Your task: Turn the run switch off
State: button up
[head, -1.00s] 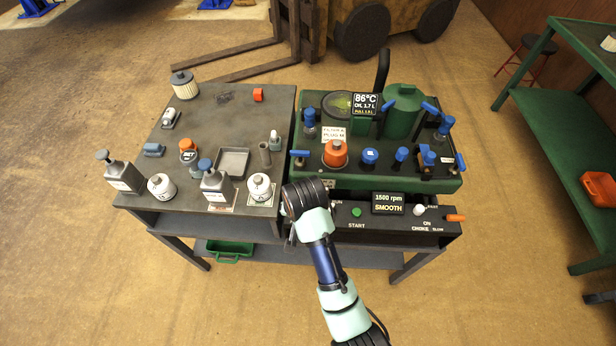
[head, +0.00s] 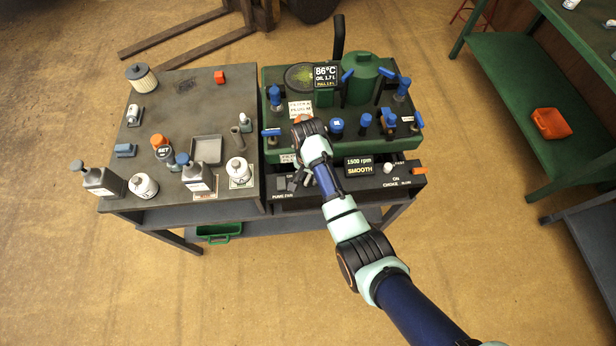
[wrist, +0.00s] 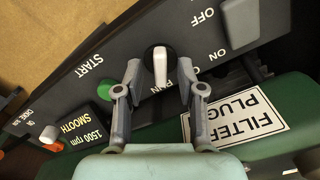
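The run switch (wrist: 160,66) is a black round knob with a white pointer bar, on the dark control panel (head: 320,191). A partly covered label beside it seems to read RUN. The pointer stands nearly upright in the wrist view; I cannot tell which mark it is set to. OFF and ON are printed to its right. My gripper (wrist: 160,72) is open, with one finger on each side of the knob and narrow gaps showing. It also shows in the head view (head: 301,181), over the panel's left part, where my arm hides the knob.
A rpm display (head: 359,166) reads 1500 rpm SMOOTH. A grey block (wrist: 250,22) stands right of the OFF label in the wrist view. The green engine housing (head: 430,143) with blue fittings rises behind the panel. Bottles and jars stand on the grey bench (head: 190,95) at left.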

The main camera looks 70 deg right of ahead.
jog(key=shift+f, duration=0.1)
grip_shut()
jog(key=shift+p, duration=0.35)
jog(key=shift+r+n+p, duration=0.2)
jog(key=shift+n+p, duration=0.35)
jog(key=shift+n, duration=0.15)
jog(key=n+p, duration=0.2)
jog(key=n, duration=0.1)
jog(key=shift+p, duration=0.35)
jog(key=n+p, duration=0.1)
jog(key=n, duration=0.2)
jog(key=shift+w+n+p, duration=0.15)
jog(key=shift+n+p, duration=0.2)
jog(key=shift+n, duration=0.05)
jog(key=shift+f+n+p, duration=0.15)
jog(key=shift+n+p, duration=0.45)
jog(key=shift+n, duration=1.2)
